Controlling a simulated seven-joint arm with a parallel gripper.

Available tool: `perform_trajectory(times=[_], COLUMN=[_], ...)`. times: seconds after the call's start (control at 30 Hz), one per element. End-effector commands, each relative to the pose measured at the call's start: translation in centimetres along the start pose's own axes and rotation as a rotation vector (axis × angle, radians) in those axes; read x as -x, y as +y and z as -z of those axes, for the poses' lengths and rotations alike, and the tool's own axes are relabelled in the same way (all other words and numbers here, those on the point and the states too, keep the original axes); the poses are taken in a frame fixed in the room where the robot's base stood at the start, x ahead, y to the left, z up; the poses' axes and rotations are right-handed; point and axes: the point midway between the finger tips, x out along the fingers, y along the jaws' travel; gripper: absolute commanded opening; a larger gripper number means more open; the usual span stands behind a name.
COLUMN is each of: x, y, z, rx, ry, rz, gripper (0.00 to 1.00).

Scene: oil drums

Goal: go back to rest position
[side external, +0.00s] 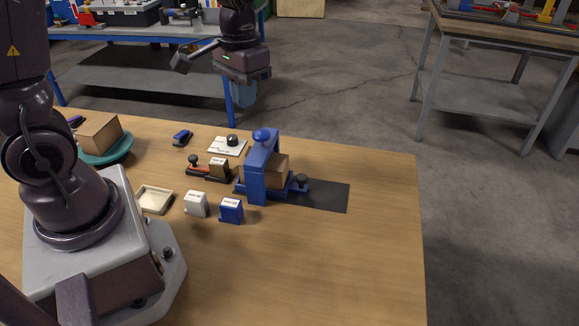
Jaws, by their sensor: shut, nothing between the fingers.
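My gripper (243,72) is in the air above the far side of the wooden table (350,255), near the blue-framed bench behind. It is shut and empty, and apart from everything on the table. Its fingertips are hard to make out at this angle. Below and nearer the camera, a blue clamp-like fixture (262,165) stands around a brown block (279,167) on a dark mat (325,195).
A white box (196,204), a blue box (231,211), a cream tray (155,200) and a red-black tool (203,172) lie left of the fixture. A cardboard box (98,133) sits on a green plate (112,155). The table's right front is clear.

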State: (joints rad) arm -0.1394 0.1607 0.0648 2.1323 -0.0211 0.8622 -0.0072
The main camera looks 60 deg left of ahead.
Motion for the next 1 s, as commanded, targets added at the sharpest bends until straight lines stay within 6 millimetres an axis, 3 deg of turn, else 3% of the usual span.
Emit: perform_trajectory(times=[0.2, 0.5, 0.7, 1.0], x=[5.5, 9.7, 11.4, 11.6], y=[1.9, 3.1, 3.5, 3.6], z=[-5.5, -11.5, -12.6, -12.6], rx=[-0.091, -0.194, -0.218, -0.223], ry=[0.155, 0.396, 0.493, 0.502], rz=[-0.016, -0.034, -0.046, -0.049], gripper=[0.00, 0.00, 0.00, 0.00])
